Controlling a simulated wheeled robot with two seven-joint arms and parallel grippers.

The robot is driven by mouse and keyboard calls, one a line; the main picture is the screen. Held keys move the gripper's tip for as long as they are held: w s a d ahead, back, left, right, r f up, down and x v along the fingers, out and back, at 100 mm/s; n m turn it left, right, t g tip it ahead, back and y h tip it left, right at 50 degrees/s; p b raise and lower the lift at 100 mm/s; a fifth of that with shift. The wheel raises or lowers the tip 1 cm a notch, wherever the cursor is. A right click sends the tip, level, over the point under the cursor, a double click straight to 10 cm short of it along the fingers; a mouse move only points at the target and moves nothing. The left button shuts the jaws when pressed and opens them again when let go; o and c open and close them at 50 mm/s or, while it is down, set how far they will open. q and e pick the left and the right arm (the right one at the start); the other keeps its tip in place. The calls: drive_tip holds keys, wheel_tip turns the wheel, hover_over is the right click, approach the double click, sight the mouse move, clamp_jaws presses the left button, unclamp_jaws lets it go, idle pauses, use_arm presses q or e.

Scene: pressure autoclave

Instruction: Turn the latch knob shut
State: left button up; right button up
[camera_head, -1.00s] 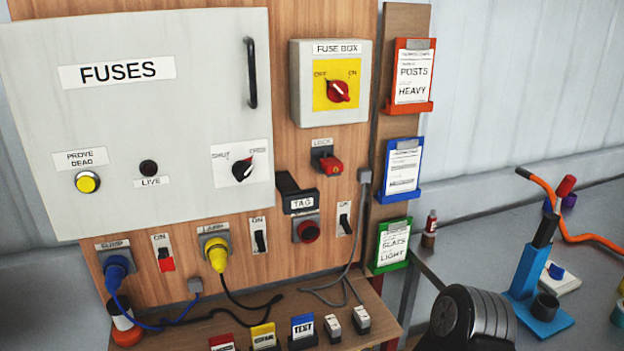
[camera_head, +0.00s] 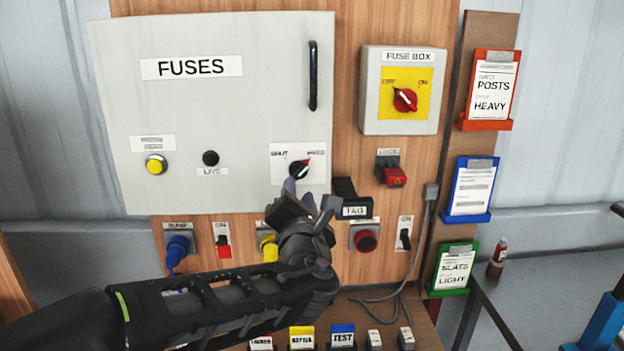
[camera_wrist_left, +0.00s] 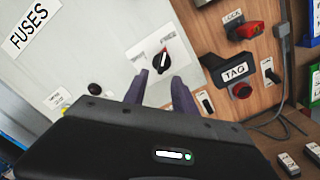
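The latch knob (camera_head: 299,169) is a dark round knob with a red tip and a white line, on a white plate low on the right of the grey FUSES door (camera_head: 240,120). Its red tip points up and right, toward the right-hand label, away from SHUT. My left gripper (camera_head: 299,186) is just below the knob in the head view. In the left wrist view its two fingers (camera_wrist_left: 160,88) are apart and empty, and the knob (camera_wrist_left: 162,61) shows just beyond and between their tips. Contact is not visible. My right gripper is not in view.
Right of the door are the fuse box (camera_head: 403,115), a red lock switch (camera_head: 392,172) and the black TAG holder (camera_head: 354,210). A yellow plug (camera_head: 269,247) is partly hidden by my left arm. Labelled blocks and a grey cable lie on the shelf below.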

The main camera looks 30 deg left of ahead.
sight(299, 176)
use_arm(q)
drive_tip(key=shift+w+d, duration=0.1)
drive_tip(key=shift+d, duration=0.1)
drive_tip(key=shift+a, duration=0.1)
drive_tip(key=p+x, duration=0.1)
drive_tip(key=x, duration=0.6)
drive_tip(key=shift+w+a+p, duration=0.25)
drive_tip(key=shift+w+p, duration=0.05)
drive_tip(key=shift+p, duration=0.1)
drive_tip(key=shift+c, duration=0.4)
clamp_jaws()
